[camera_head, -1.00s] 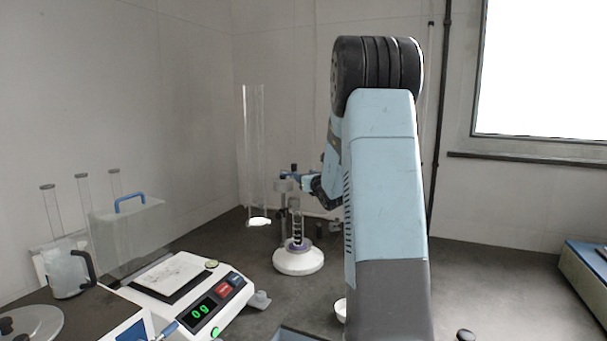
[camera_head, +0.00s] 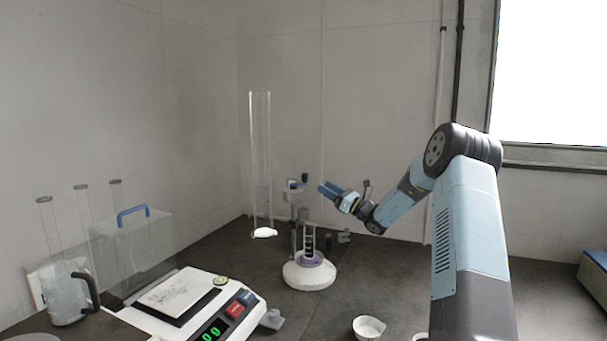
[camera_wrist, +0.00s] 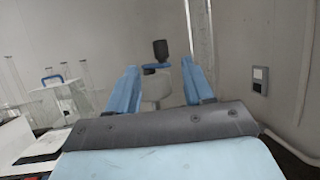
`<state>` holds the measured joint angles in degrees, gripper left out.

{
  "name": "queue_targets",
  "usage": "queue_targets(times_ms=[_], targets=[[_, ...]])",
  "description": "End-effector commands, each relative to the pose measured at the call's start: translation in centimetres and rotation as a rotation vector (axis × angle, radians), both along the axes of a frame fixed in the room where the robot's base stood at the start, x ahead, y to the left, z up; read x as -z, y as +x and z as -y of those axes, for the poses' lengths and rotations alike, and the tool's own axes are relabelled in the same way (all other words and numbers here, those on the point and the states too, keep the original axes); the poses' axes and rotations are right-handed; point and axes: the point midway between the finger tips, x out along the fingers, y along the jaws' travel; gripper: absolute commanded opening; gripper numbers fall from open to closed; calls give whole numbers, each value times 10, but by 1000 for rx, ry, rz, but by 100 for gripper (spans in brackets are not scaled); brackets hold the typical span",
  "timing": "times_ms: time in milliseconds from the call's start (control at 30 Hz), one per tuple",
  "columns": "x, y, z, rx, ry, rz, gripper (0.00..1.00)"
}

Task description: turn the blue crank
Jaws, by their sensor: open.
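The blue crank (camera_head: 296,184) sits on top of the grey stand of the shaker, with a dark upright knob at its end. In the wrist view the crank arm (camera_wrist: 154,68) and dark knob (camera_wrist: 160,50) show ahead, between my fingers in the picture. My gripper (camera_head: 327,188) is to the right of the crank in the head view, at about its height, apart from it. The blue fingers are spread and empty in the wrist view (camera_wrist: 159,66). The shaker's round white base (camera_head: 309,275) carries a small clear column with dark rings.
A tall clear tube (camera_head: 260,160) stands left of the shaker. A balance (camera_head: 180,300), a jug (camera_head: 67,295) and a clear box with a blue handle (camera_head: 132,240) are at the left. A white bowl (camera_head: 368,327) lies in front. Bench room is free at right.

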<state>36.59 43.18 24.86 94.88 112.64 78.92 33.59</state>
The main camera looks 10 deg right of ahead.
Motion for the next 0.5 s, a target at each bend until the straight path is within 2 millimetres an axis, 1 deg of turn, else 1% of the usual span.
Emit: queue_targets(times_ms=[500], targets=[[-33,55,-55,3,-1,1,51]])
